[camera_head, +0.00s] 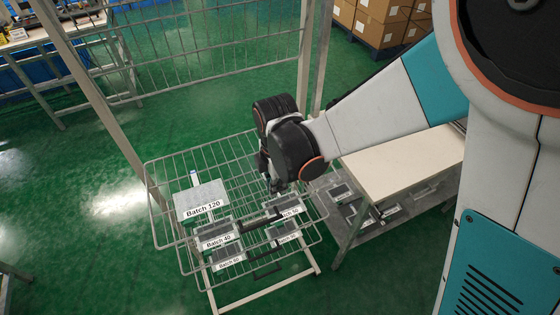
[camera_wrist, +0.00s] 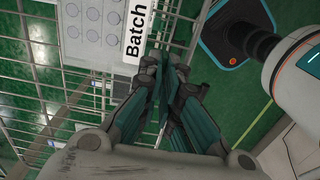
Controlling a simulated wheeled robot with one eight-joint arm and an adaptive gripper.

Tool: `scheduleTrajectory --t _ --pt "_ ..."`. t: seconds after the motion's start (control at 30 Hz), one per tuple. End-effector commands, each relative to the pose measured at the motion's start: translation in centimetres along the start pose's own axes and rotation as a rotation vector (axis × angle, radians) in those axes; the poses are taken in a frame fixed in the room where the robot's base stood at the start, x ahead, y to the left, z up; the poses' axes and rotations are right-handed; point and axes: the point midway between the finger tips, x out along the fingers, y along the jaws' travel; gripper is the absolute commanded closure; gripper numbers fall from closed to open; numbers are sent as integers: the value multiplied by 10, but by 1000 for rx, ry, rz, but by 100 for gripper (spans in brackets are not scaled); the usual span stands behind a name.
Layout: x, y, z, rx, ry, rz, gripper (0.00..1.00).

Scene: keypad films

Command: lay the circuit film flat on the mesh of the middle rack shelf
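The circuit film (camera_head: 201,195), a pale grey sheet with a white "Batch 120" label, lies on the left part of a wire mesh shelf (camera_head: 165,165) of the rack. It looks flat. It also shows at the top of the wrist view (camera_wrist: 92,22), with rows of round dots and part of its label. My gripper (camera_head: 275,184) is over the right part of the rack, to the right of the film and apart from it. In the wrist view its fingertips (camera_wrist: 162,62) are together with nothing seen between them.
Dark pieces labelled "Batch 40" (camera_head: 217,238) sit on the mesh in front of the film. A beige-topped table (camera_head: 395,165) stands at the right, with more pieces on its lower shelf. Rack posts (camera_head: 100,105) rise at the left and behind. Green floor is clear at the left.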

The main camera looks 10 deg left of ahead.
Motion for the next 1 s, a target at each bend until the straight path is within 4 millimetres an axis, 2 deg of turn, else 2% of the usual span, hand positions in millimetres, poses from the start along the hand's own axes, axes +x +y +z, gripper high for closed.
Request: scheduleTrajectory --t 0.93,1.0 --pt "8 0 0 0 0 0 100" --pt "8 0 0 0 0 0 82"
